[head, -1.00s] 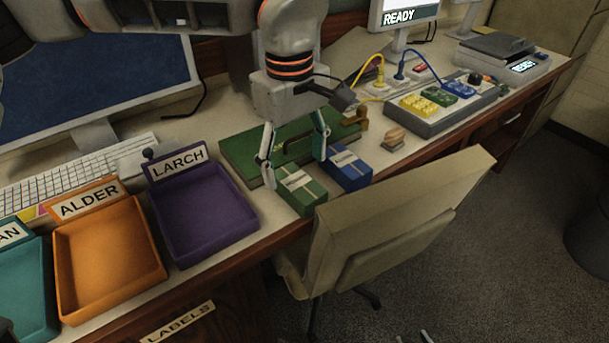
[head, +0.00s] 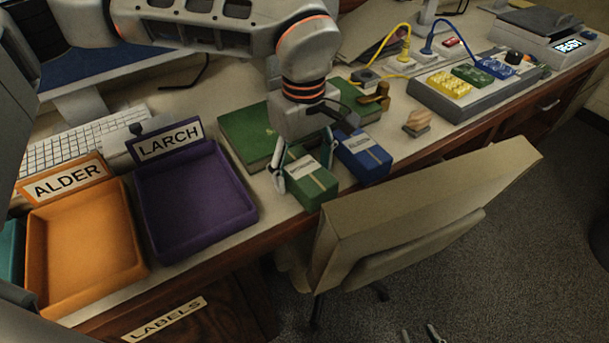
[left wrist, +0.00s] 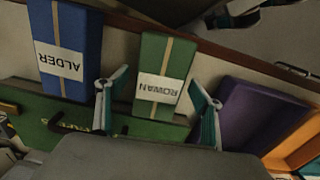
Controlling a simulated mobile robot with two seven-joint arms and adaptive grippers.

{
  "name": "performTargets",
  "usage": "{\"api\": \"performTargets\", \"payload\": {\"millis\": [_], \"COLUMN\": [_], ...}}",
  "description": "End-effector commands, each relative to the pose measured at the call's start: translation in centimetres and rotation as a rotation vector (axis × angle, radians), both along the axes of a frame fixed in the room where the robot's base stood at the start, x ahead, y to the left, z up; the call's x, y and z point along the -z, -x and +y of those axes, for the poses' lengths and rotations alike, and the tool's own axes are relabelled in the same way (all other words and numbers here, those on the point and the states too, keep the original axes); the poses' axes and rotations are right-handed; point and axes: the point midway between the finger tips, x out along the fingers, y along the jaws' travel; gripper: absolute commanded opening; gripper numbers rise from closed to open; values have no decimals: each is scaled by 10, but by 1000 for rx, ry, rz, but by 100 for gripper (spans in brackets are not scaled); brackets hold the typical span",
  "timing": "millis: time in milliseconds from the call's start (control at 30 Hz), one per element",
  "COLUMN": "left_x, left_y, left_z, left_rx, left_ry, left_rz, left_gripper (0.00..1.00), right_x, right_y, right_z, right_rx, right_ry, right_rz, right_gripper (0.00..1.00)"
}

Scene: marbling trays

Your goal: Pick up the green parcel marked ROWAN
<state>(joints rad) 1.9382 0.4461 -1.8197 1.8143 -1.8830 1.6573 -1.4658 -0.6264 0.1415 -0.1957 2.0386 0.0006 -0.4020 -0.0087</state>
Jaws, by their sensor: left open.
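The green parcel (head: 312,182) has a pale band and a white label. It lies near the desk's front edge, and in the left wrist view the label on the parcel (left wrist: 163,88) reads ROWAN, upside down. My left gripper (head: 303,160) points down just over it, open and empty. In the left wrist view the fingers of my left gripper (left wrist: 160,82) stand one on each side of the parcel; I cannot tell how far down they reach. Two fingertips of my right gripper (head: 420,335) show apart at the bottom edge, far from the parcel.
A blue parcel (head: 364,158) marked ALDER (left wrist: 66,35) lies close beside the green one. A green folder (head: 240,135) lies behind. Purple LARCH tray (head: 195,190) and orange ALDER tray (head: 85,240) stand left. A chair (head: 420,210) stands before the desk.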

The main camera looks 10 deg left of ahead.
Motion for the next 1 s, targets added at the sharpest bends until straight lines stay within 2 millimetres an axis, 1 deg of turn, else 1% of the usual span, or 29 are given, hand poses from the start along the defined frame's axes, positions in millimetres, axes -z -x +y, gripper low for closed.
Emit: {"api": "performTargets", "payload": {"millis": [33,100,300,367,400,500,833,1000], "left_x": [8,12,11,11,11,11,10,-1], "left_y": [1,1,0,0,0,0,0,-1], "left_z": [0,0,0,0,0,0,-1,-1], "left_rx": [1,1,1,1,1,1,1,0], "left_ry": [0,0,0,0,0,0,0,0], "left_rz": [4,3,0,0,0,0,0,-4], "left_gripper": [67,67,67,51,41,16,16,16], "right_x": [1,0,-3,-4,-3,-3,-3,-5], "right_y": [-1,-3,-7,-7,-7,-6,-5,-6], "right_z": [0,-1,-2,-2,-2,-2,-2,-2], "right_rx": [0,0,1,1,1,2,2,2], "right_ry": [1,3,3,3,3,4,2,1], "right_rz": [-1,-5,-13,-13,-13,-12,-11,-13], "right_gripper": [34,34,34,34,34,34,34,34]}}
